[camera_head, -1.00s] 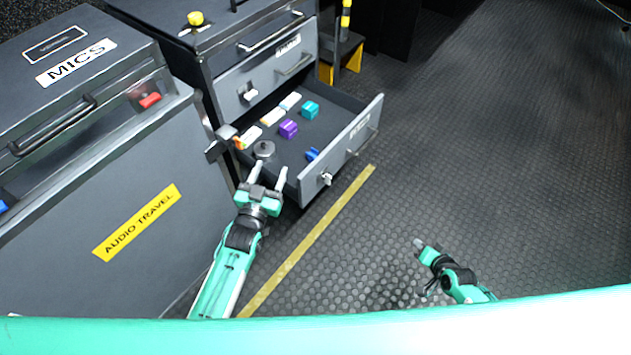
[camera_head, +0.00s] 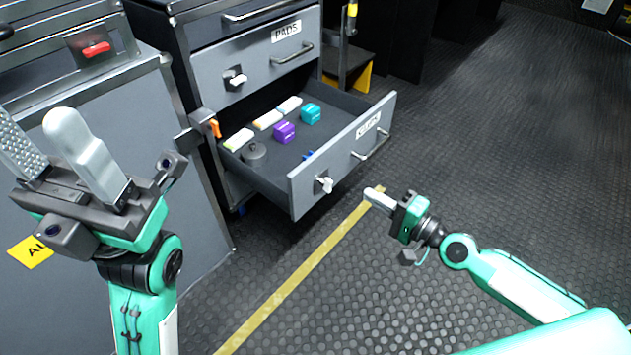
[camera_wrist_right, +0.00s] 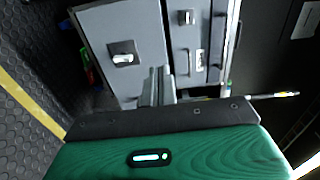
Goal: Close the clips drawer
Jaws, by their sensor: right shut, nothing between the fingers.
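The clips drawer (camera_head: 308,181) is the low grey drawer, pulled well out of the cabinet, with a pale label and a bar handle (camera_head: 370,146) on its front. A white latch knob (camera_head: 325,185) sits at the front's near end. The drawer front also shows in the right wrist view (camera_wrist_right: 140,28). My right gripper (camera_head: 368,192) is shut and empty, low in front of the drawer front and apart from it in the head view. Its fingers (camera_wrist_right: 158,80) point at the cabinet. My left gripper (camera_head: 35,120) is open and empty, raised at the left.
The pads drawer (camera_head: 265,62) above is shut. A grey case (camera_head: 75,190) stands left. The floor (camera_head: 500,170) at right is clear.

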